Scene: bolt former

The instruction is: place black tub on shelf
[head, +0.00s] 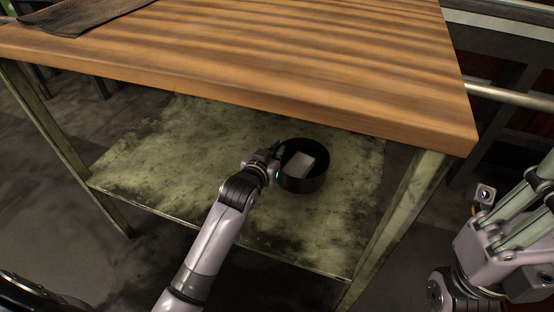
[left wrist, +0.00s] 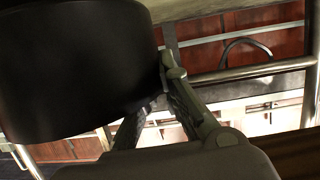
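The round black tub (head: 305,183) is at the lower shelf (head: 180,165) of the workbench, toward its right half, and looks upright. A pale block (head: 299,164) lies inside it. My left gripper (head: 277,151) reaches in under the bench top and is at the tub's left rim. In the left wrist view the tub (left wrist: 75,70) fills the upper left, and the fingers (left wrist: 165,85) close in at its wall, partly hidden by it. Whether the tub's base touches the shelf is not clear. My right gripper (head: 510,215) is at the right edge, away from the tub, its fingertips not clearly shown.
The wooden bench top (head: 280,60) overhangs the shelf, with a dark cloth (head: 80,14) at its back left. Green legs (head: 400,215) stand at the front corners. The shelf is otherwise bare, with free room left of the tub. Metal rails (head: 510,97) run at the right.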

